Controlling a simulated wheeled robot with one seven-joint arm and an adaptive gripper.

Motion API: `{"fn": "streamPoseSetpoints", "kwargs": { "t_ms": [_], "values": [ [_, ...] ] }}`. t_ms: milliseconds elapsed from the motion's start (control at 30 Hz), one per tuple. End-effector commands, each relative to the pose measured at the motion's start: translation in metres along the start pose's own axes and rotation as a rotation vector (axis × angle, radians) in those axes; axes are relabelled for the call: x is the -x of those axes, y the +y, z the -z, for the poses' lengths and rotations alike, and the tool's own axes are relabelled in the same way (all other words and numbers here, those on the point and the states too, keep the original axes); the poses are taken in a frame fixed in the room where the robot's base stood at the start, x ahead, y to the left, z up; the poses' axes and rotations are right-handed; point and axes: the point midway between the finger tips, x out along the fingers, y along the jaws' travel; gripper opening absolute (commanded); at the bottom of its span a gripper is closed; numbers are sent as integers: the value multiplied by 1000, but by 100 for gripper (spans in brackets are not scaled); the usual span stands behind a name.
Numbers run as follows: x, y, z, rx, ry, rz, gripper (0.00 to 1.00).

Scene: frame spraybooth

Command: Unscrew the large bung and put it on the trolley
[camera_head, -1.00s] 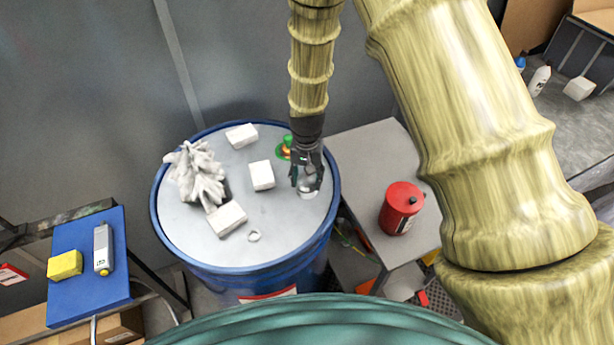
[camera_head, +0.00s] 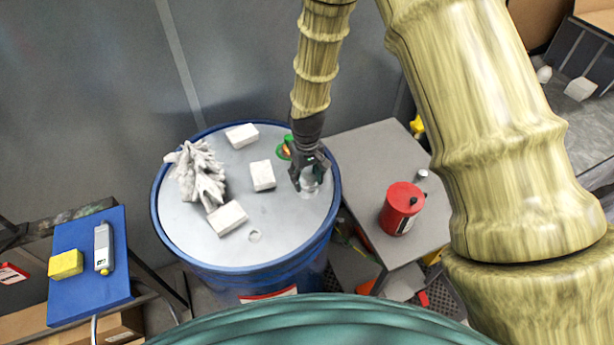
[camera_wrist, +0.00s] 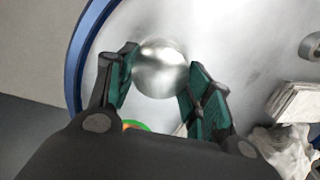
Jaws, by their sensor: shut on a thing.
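The large bung (camera_wrist: 160,68) is a shiny silver round piece between my fingers in the wrist view. It also shows in the head view (camera_head: 308,181) at the right part of the drum lid. My gripper (camera_head: 309,180) points down at the lid and is shut on the bung, one finger on each side. I cannot tell whether the bung is seated or lifted slightly. The blue drum (camera_head: 165,232) has a pale metal lid. The trolley (camera_head: 372,150) is a grey table right of the drum.
On the lid are white blocks (camera_head: 262,176), crumpled white gloves (camera_head: 197,175), a green-orange item (camera_head: 285,148) and a small round fitting (camera_head: 255,236). A red can (camera_head: 401,208) and small silver piece (camera_head: 422,174) stand on the trolley. Its back left is clear.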

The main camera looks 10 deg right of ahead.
Motion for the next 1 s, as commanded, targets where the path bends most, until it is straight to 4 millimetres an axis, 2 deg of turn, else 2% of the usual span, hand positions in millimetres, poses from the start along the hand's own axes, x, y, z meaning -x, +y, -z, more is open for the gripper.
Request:
{"fn": "streamPoseSetpoints", "kwargs": {
  "t_ms": [233, 567, 933, 967, 1000],
  "values": [
    [-1, 0, -2, 19, -4, 1, 32],
    [-1, -1, -2, 374, -3, 1, 32],
    [-1, -1, -2, 396, -3, 1, 32],
    [-1, -1, -2, 396, -3, 1, 56],
    [-1, -1, -2, 396, -2, 0, 62]
  ]
}}
